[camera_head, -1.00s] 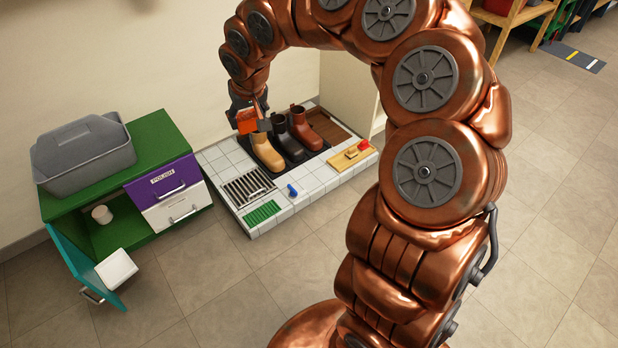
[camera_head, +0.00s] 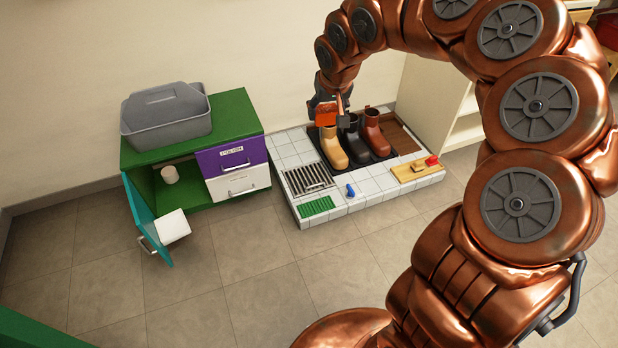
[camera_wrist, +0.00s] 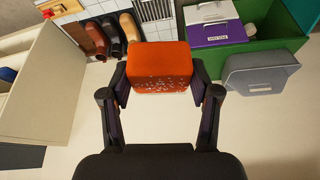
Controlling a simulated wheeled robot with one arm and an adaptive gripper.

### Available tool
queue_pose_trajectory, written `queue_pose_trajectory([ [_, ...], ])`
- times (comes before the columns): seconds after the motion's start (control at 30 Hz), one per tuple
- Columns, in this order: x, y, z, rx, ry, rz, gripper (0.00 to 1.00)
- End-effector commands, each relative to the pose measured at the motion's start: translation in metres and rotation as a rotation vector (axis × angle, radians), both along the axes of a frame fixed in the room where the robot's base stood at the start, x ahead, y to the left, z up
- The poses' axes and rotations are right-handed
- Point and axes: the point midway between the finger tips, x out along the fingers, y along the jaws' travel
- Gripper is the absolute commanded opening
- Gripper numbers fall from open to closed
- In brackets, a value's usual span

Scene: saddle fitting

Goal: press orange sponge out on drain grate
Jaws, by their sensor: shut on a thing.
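My gripper (camera_head: 329,104) is shut on the orange sponge (camera_head: 326,117) and holds it in the air near the tan boot, left of the dark boot. In the wrist view the sponge (camera_wrist: 159,68) sits between the two fingers, with pale specks along its lower edge. The drain grate (camera_head: 308,179) is a dark slatted square in the white tiled platform (camera_head: 362,197), left of the boots and apart from the sponge.
A tan boot (camera_head: 333,150), a black boot (camera_head: 354,145) and a brown boot (camera_head: 376,136) stand on a dark tray. A green mat (camera_head: 317,206), blue item (camera_head: 350,190) and wooden board (camera_head: 415,171) lie in front. A green cabinet (camera_head: 240,112) with an open teal door (camera_head: 148,219) stands left.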

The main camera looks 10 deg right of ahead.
Motion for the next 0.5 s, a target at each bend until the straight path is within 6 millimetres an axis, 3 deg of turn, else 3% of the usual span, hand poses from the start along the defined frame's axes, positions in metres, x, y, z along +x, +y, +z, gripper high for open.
queue_pose_trajectory([
  [0.2, 0.000, 0.002, 0.000, -0.002, 0.001, -0.001, 0.29],
  [0.5, -0.001, 0.002, 0.027, -0.017, -0.010, 0.001, 0.29],
])
